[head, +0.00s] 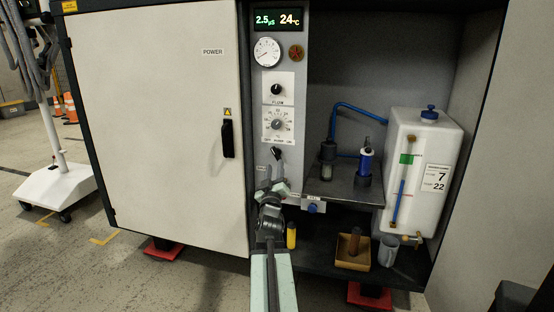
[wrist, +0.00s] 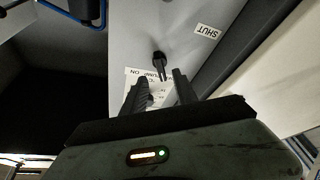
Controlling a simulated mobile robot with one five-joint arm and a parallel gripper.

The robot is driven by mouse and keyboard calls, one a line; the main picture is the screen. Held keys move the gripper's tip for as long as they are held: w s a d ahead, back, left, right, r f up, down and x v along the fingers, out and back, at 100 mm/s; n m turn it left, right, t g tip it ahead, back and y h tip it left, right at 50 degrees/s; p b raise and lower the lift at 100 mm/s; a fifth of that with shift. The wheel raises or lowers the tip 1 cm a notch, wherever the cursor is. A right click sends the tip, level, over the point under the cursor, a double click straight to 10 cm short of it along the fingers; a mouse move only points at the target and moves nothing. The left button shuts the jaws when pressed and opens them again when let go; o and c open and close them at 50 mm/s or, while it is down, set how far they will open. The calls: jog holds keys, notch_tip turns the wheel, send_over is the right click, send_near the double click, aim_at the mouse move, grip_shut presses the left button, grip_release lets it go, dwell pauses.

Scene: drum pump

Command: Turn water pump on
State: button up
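The black pump switch (head: 277,153) is on the grey control panel, below the two dial knobs. In the wrist view the switch (wrist: 158,61) sticks out from the panel, just beyond my fingertips. A partly hidden white label (wrist: 130,72) beside it reads "ON" at its end. My gripper (head: 269,176) is in front of the lower panel, just below the switch in the head view. In the wrist view my gripper (wrist: 160,84) has its two fingers apart, with nothing between them. I cannot tell whether a finger touches the switch.
A white cabinet door (head: 160,130) with a black handle (head: 228,138) is left of the panel. A "SHUT" label (wrist: 208,31) is on the panel in the wrist view. Right are a shelf with blue fittings, a white tank (head: 425,165), a yellow tray (head: 342,258) and a grey mug (head: 388,250).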

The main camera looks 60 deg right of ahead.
aim_at(276, 156)
jog(key=p+x, duration=0.1)
jog(key=x, duration=0.5)
jog(key=shift+d+r+p, duration=0.1)
jog(key=shift+p, duration=0.25)
grip_shut()
jog(key=shift+d, duration=0.25)
jog(key=shift+a+m, duration=0.25)
jog(key=shift+m, duration=0.05)
